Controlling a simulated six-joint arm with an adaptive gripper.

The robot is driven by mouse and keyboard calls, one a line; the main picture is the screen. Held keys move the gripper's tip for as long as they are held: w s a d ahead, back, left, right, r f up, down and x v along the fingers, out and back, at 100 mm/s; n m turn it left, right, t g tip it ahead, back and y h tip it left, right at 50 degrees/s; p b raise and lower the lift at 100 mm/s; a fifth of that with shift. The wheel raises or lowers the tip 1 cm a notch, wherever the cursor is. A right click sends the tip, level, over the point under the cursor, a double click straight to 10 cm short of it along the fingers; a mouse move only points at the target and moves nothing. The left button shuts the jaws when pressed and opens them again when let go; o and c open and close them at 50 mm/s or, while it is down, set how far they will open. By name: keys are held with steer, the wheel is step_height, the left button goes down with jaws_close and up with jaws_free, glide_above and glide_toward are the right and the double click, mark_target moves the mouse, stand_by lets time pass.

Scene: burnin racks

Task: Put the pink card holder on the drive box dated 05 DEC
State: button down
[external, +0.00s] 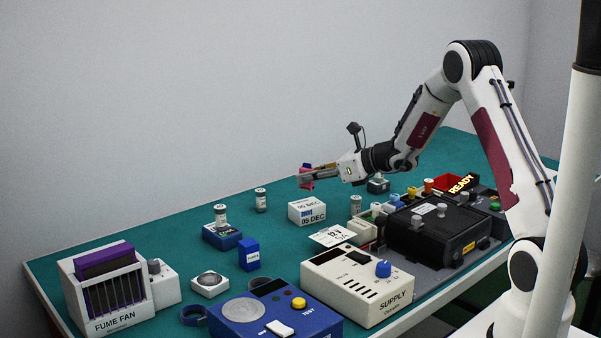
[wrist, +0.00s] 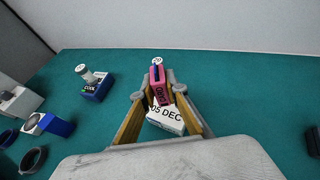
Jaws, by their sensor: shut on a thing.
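The pink card holder (external: 306,184) is held between the fingertips of my gripper (external: 310,177), raised above the table. The white drive box dated 05 DEC (external: 307,214) sits on the green table, below the gripper in the external view. In the wrist view the box (wrist: 165,119) shows between the fingers, nearer the palm than the holder. The holder appears apart from the box; the exact gap is unclear.
A blue box with a jar (external: 222,236) and a lone jar (external: 261,200) stand left of the drive box. A supply unit (external: 356,285), a black case (external: 437,235) and a fume fan (external: 107,288) stand around the table. The green surface behind the drive box is clear.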

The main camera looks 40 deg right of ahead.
mark_target(313, 187)
stand_by(0.3)
steer(key=shift+f, duration=1.85)
steer(key=shift+f, duration=0.15)
steer(key=c, duration=2)
jaws_free()
steer(key=shift+v, duration=0.95)
steer(key=v, duration=1)
